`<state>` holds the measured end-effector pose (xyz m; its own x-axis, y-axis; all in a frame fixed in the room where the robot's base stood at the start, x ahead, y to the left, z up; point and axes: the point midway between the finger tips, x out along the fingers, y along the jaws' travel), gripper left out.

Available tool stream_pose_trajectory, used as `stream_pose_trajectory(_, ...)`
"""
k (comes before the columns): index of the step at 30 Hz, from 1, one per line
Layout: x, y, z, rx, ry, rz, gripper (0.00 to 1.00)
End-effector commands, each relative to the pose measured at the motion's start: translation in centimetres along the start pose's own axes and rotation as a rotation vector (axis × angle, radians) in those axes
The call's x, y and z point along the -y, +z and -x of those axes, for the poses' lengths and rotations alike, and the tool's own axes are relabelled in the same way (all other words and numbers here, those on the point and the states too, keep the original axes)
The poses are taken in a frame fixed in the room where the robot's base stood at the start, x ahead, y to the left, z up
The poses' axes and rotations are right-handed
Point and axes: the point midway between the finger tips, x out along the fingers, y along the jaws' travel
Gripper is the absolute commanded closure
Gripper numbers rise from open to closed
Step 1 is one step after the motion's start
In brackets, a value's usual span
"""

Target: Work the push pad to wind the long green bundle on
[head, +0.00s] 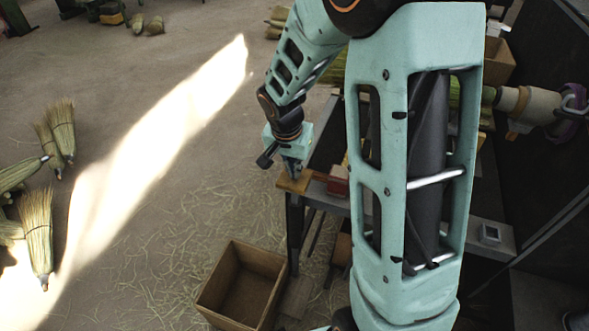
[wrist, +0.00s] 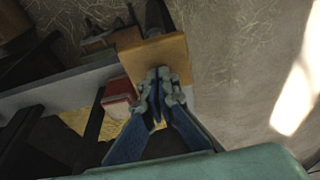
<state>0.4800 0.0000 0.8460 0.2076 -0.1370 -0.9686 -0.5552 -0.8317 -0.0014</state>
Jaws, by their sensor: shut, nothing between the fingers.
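A tan wooden pad (head: 291,184), which looks like the push pad, sits at the left end of the grey bench. It also shows in the wrist view (wrist: 152,48). My gripper (head: 292,173) is shut and empty, fingers pointing down at this pad. In the wrist view the closed fingertips (wrist: 158,76) overlap the pad's near part; I cannot tell whether they touch it. The long green bundle (head: 455,90) lies behind my arm, its right end at a tan cylinder (head: 531,105). My arm hides much of the bundle.
A red block (head: 338,181) sits on the bench close to the pad, also in the wrist view (wrist: 117,91). Several brooms (head: 38,228) lie at the left. The floor between is mostly open.

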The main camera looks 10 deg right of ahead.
Motion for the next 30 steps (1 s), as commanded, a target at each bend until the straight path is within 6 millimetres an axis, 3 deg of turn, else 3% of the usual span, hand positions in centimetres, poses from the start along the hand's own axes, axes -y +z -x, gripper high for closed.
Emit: stream_pose_trajectory(30,-0.2,1.2,-3.8,0.006,0.004,0.000,1.00)
